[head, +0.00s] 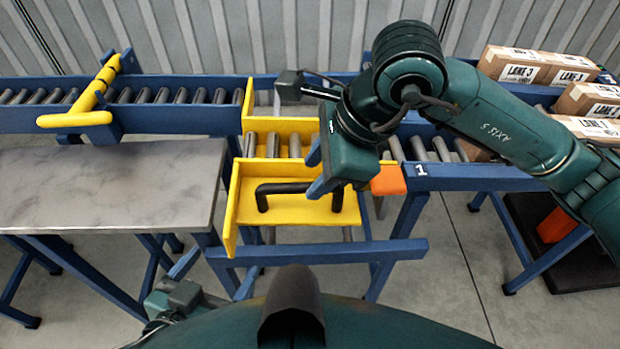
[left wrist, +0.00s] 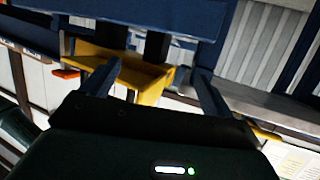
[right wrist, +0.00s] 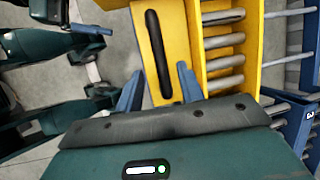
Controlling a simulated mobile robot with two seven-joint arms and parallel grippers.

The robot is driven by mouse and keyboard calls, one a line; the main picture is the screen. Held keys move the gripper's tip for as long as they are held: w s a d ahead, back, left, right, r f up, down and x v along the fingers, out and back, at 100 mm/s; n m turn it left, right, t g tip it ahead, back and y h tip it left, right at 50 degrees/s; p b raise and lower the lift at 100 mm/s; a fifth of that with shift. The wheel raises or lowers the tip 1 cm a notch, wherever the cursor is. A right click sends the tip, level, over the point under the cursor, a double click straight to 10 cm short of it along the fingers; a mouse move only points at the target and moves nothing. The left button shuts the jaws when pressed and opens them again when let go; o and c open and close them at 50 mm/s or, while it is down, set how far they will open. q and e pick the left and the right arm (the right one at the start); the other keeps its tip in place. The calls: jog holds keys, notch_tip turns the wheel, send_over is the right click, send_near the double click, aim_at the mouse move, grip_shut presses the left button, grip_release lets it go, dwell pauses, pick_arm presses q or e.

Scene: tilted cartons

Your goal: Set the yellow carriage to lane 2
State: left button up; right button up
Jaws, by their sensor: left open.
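The yellow carriage (head: 240,190) stands between the left roller conveyor and the lanes at right. Its rollers are roughly level with the lane marked 1 (head: 421,170). A black bar handle (head: 285,188) is on its near side. My right gripper (head: 318,168) is over the handle's right part, partly hidden by its arm. In the right wrist view (right wrist: 156,72) its open fingers are on either side of the handle's near end (right wrist: 158,50), with gaps showing. My left gripper (left wrist: 155,67) is open and empty, and the carriage (left wrist: 150,85) shows beyond its fingers.
A grey table (head: 110,190) stands at left, before the left conveyor (head: 160,95) with its yellow bar (head: 95,95). An orange block (head: 388,180) sits beside the carriage at right. Labelled cartons (head: 530,65) lie on the lanes at right. A blue rail (head: 320,252) runs in front.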

aim_at(305, 185)
jog(key=shift+x, duration=1.55)
grip_shut()
